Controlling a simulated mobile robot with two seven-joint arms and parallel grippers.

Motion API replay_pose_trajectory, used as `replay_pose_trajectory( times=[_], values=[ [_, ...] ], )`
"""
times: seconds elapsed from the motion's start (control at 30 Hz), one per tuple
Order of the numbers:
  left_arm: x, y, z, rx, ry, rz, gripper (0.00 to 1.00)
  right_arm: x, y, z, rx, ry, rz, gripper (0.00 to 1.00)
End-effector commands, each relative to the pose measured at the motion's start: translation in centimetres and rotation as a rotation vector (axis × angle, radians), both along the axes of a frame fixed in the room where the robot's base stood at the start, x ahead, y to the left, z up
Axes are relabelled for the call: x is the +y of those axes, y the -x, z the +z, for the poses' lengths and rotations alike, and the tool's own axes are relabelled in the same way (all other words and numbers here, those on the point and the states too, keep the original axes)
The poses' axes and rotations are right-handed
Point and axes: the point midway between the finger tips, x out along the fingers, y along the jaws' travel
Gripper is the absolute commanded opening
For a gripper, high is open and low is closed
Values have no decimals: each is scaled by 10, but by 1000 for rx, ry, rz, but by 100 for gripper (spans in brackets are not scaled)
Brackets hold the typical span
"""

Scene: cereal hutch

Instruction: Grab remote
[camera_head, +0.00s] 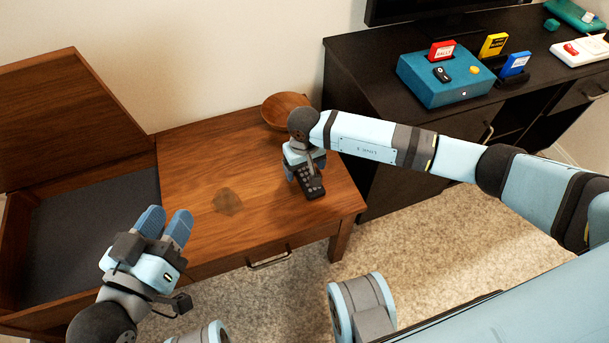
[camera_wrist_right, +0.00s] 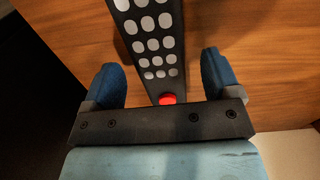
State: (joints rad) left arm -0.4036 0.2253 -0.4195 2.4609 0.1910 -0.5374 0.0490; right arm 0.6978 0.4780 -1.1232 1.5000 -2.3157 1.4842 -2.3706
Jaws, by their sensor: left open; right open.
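A dark remote (camera_head: 310,183) with rows of light buttons lies on the right part of the wooden table (camera_head: 262,155). My right gripper (camera_head: 304,170) is over the far end of the remote. In the right wrist view the remote (camera_wrist_right: 152,45) with its red button lies between the two blue fingers of my open right gripper (camera_wrist_right: 165,85), with a gap on each side. My left gripper (camera_head: 165,225) is open and empty above the table's front left part, well away from the remote.
A wooden bowl (camera_head: 284,110) stands behind my right gripper. The table's left compartment is open, its lid (camera_head: 70,115) raised. A black desk (camera_head: 385,100) at the right holds a teal console (camera_head: 445,80) with colored cartridges. The table middle is clear apart from a dark patch (camera_head: 227,201).

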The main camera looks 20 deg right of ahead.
Motion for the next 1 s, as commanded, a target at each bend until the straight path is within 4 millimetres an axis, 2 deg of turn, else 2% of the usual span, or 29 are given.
replay_pose_trajectory(
  times=[0.1,0.33,0.57,0.87,1.0],
  values=[
    [0,-1,-2,-3,-10,-3,43,0,-1,-8,-2,0,-2,83],
    [0,-1,-2,-3,-10,-3,43,0,-1,-7,-2,0,-1,81],
    [0,-1,-2,-3,-11,-3,43,0,-1,-7,-2,0,-1,28],
    [0,-1,-1,-4,-9,-2,43,0,-1,-6,-2,0,-1,27],
    [0,-1,3,-5,-6,-3,43,0,-1,4,-3,0,0,27]
  ],
)
